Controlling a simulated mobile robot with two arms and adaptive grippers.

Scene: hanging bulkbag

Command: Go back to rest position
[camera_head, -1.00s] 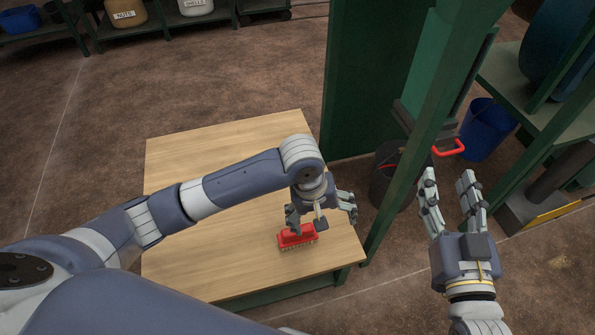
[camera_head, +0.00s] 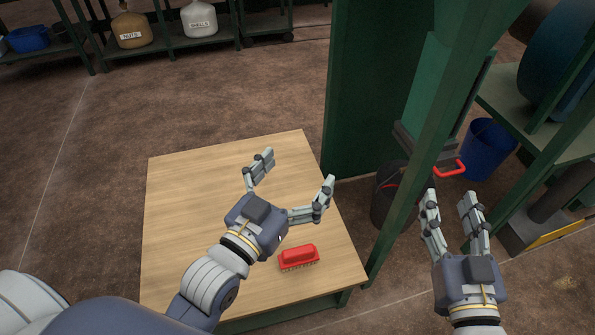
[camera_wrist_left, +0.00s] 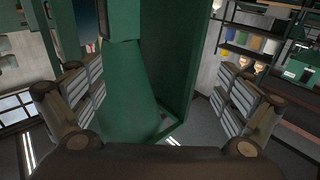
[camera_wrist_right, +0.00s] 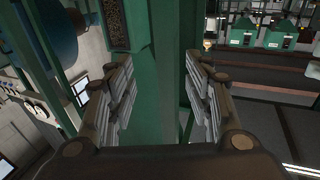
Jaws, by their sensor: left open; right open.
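My left gripper (camera_head: 290,182) is open and empty above the wooden table, its fingers spread and pointing away from me. In the left wrist view its two fingers (camera_wrist_left: 160,100) stand wide apart with nothing between them. A red brush (camera_head: 299,256) with bristles down lies on the table near its right front corner, apart from the left gripper. My right gripper (camera_head: 450,208) is open and empty to the right of the table, beside a green post. In the right wrist view its fingers (camera_wrist_right: 160,95) are apart and empty.
The wooden table (camera_head: 190,220) is otherwise bare. A green frame post (camera_head: 425,145) rises between the table and my right gripper. A red handle (camera_head: 450,169) sticks out behind it. A dark bucket (camera_head: 384,205) and a blue bucket (camera_head: 487,150) stand on the floor.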

